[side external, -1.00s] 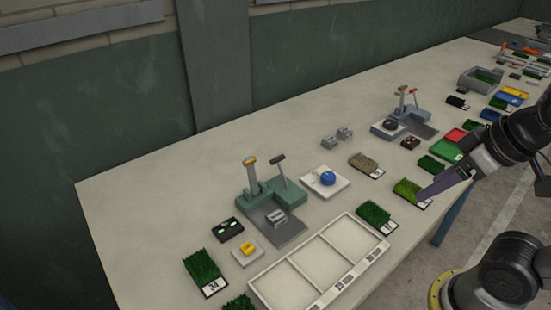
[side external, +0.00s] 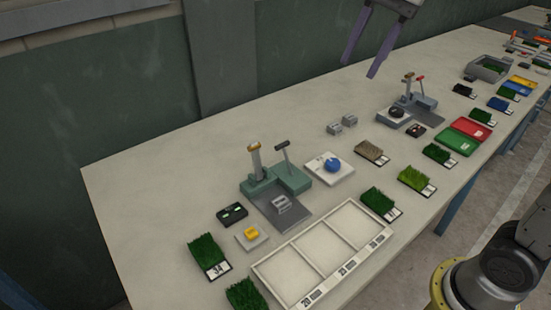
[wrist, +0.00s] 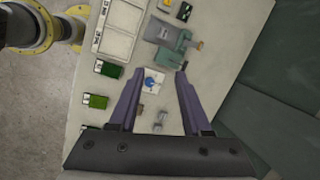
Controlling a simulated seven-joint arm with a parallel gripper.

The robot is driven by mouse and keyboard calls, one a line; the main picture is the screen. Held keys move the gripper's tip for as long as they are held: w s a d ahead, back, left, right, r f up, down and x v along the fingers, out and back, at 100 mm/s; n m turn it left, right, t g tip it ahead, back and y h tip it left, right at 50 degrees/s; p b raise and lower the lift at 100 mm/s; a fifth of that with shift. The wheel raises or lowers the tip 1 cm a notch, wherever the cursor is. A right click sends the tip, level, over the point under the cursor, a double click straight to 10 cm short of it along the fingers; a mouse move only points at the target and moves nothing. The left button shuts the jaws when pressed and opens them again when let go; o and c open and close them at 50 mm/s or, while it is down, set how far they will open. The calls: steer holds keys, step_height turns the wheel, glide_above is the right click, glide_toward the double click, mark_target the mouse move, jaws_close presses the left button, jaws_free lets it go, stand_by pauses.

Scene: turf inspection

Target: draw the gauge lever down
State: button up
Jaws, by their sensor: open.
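A green gauge (side external: 292,178) stands upright mid-table, with a gold-topped post and a lever with a dark handle (side external: 282,145). The lever is raised and leans slightly. A small grey block (side external: 282,204) sits on its grey plate. A second, grey gauge (side external: 420,102) with a red-tipped lever (side external: 420,79) stands farther right. My gripper (side external: 360,69) is open and empty, high above the table and apart from both gauges. In the wrist view, my open fingers (wrist: 159,74) point toward the green gauge (wrist: 168,57), which lies beyond their tips.
A white tray with three compartments (side external: 303,246) lies in front of the green gauge. A white pad with a blue knob (side external: 331,165), two grey blocks (side external: 341,124) and several turf samples (side external: 378,201) lie around. The table's back left is clear.

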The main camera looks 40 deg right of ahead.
steer(key=w+f+m+g+y, duration=0.1)
steer(key=w+f+m, duration=0.15)
steer(key=w, duration=0.75)
steer(key=m+g, duration=0.1)
steer(key=g, duration=0.1)
glide_above(287, 160)
steer(key=w+d, duration=0.2)
step_height(287, 160, down, 10)
steer(key=shift+m+g+y, duration=0.25)
steer(key=shift+g+y, duration=0.15)
steer(key=shift+g, duration=0.3)
steer(key=a+f, duration=0.1)
steer(key=f, duration=0.5)
steer(key=a+f, duration=0.2)
steer(key=f, duration=0.5)
steer(key=a+f, duration=0.1)
steer(key=f, duration=0.5)
steer(key=shift+s+a+f, duration=0.1)
steer(key=shift+a+f, duration=0.1)
steer(key=shift+f, duration=0.2)
jaws_close()
